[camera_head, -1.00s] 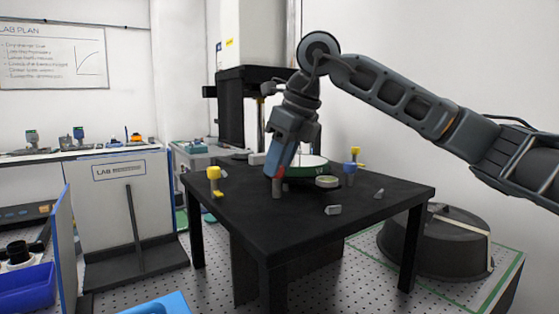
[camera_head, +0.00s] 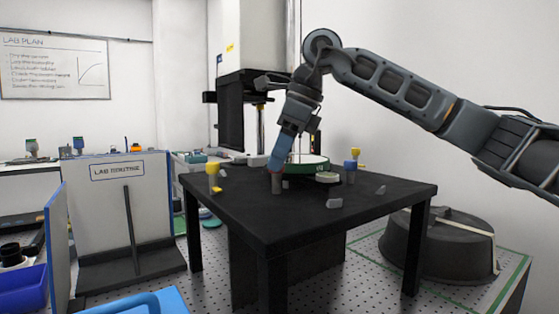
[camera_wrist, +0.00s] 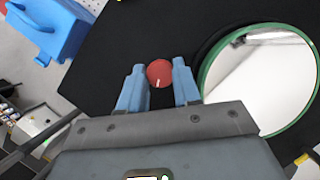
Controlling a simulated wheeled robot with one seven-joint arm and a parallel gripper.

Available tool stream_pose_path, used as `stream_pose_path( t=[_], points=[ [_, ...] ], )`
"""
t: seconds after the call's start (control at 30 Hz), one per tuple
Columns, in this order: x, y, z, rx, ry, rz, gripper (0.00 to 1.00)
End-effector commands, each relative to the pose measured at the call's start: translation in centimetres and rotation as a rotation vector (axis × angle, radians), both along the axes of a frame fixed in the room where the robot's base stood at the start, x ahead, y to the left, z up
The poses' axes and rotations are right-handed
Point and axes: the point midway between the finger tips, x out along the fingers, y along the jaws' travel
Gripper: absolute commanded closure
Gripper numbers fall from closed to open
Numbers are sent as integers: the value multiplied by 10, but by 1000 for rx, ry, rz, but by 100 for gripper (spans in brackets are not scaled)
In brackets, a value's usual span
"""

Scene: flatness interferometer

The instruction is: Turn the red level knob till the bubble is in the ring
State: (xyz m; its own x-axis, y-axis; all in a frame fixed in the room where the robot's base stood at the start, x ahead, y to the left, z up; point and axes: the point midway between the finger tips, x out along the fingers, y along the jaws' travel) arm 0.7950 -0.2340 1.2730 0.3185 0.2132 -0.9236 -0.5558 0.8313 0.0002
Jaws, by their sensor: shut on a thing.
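The red level knob (camera_wrist: 159,73) shows from above in the wrist view, with a white pointer line on it. It tops a short grey post (camera_head: 277,184) on the black table (camera_head: 240,212). My gripper (camera_wrist: 159,69) points down with its blue fingers on either side of the knob, shut on it. In the head view my gripper (camera_head: 276,165) hides most of the knob. A small round pale disc (camera_head: 328,177), perhaps the bubble level, lies right of the post. Its bubble and ring are too small to make out.
A green-rimmed round mirror (camera_wrist: 262,80) lies close beside the knob. Yellow-topped (camera_head: 212,173) and blue-topped (camera_head: 350,168) posts stand left and right on the table. Small grey pieces (camera_head: 334,203) lie near the front. A tall instrument column stands behind.

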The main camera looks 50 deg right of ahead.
Motion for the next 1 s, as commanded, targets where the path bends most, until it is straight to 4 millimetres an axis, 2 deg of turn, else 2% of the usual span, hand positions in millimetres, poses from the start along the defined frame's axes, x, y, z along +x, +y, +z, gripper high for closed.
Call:
stream_pose_path(
  t=[0.57,0.6,0.83,1.0],
  points=[
    [0,-1,0,-2,0,47,98],
    [0,-1,0,-2,0,47,67],
    [0,0,0,-1,0,46,45],
    [0,0,0,0,1,47,44]
  ],
)
